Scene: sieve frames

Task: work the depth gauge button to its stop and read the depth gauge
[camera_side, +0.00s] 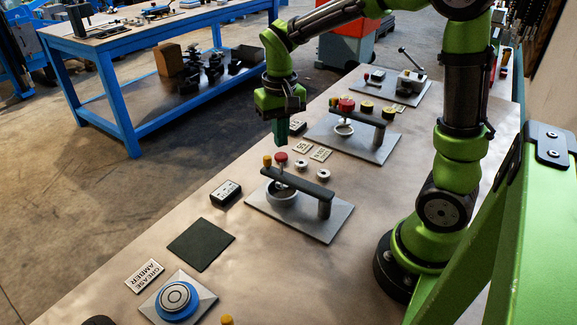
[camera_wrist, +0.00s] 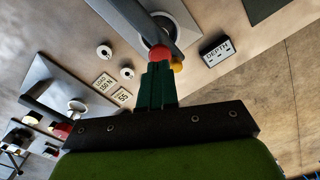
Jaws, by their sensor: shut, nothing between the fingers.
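A grey fixture plate (camera_side: 318,222) carries a post and a dark bar (camera_side: 305,183) over a metal ring cup (camera_side: 283,201). A red button (camera_side: 281,157) and a yellow button (camera_side: 267,160) stand at the bar's free end; in the wrist view the red button (camera_wrist: 160,53) and yellow button (camera_wrist: 177,66) show just beyond my fingertips. A box marked DEPTH (camera_wrist: 214,51) lies beside the fixture; it also shows in the side view (camera_side: 225,193), its reading too small to tell. My gripper (camera_side: 281,140) is shut and empty, pointing down slightly above the red button in the side view. Contact is not visible.
A similar fixture (camera_side: 371,148) with a red knob stands farther back, and a lever unit (camera_side: 411,82) beyond it. Two small metal discs (camera_side: 323,174) and two label plates (camera_side: 320,155) lie between. A dark mat (camera_side: 201,245) and blue round piece (camera_side: 177,297) are nearer.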

